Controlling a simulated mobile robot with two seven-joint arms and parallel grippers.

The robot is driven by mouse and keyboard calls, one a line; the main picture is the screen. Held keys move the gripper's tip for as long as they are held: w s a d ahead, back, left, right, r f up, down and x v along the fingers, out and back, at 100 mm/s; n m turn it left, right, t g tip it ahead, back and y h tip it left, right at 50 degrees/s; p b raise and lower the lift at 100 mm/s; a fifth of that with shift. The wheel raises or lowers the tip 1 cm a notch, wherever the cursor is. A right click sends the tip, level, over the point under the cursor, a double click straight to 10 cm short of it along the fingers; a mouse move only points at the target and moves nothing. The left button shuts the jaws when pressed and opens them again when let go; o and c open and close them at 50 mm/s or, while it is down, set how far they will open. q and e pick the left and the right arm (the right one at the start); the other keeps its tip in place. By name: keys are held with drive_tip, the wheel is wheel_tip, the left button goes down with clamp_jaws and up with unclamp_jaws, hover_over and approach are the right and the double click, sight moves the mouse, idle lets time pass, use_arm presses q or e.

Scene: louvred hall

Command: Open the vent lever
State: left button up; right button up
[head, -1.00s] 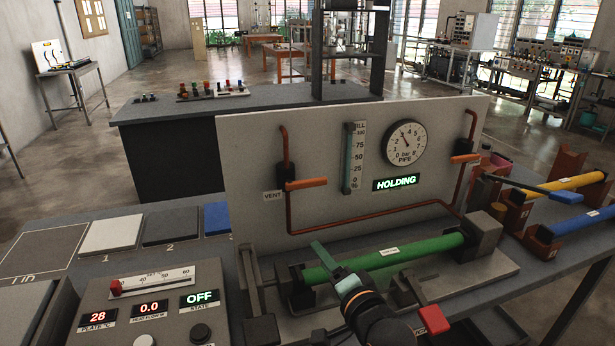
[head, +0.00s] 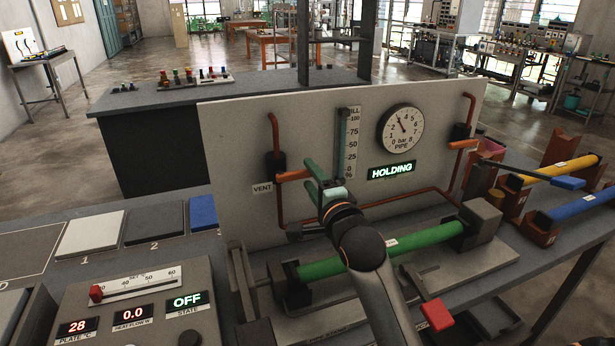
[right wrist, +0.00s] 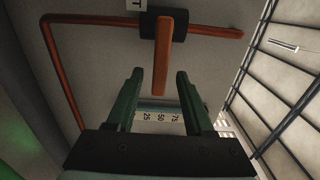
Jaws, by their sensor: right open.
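The vent lever (head: 291,176) is an orange bar on a dark valve block, beside the VENT label (head: 262,189) on the upright white panel. It lies roughly level, its free end toward the right. My right gripper (head: 313,181) is open at that free end. In the right wrist view, the lever (right wrist: 163,55) runs down between the two green fingers of the gripper (right wrist: 159,74), with a gap on each side. My left gripper is not in view.
A gauge (head: 400,130) and a green HOLDING display (head: 390,171) are on the panel. A second orange lever (head: 463,144) is at its right. A green tube (head: 420,240) lies in a fixture below my right arm. A control box (head: 140,305) stands at the front left.

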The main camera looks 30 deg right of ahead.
drive_tip(key=shift+w+d, duration=0.1)
drive_tip(key=shift+w, duration=0.25)
drive_tip(key=shift+w+d+p, duration=0.15)
drive_tip(key=shift+w+p, duration=0.2)
drive_tip(key=shift+w, duration=0.3)
clamp_jaws()
idle(1.0)
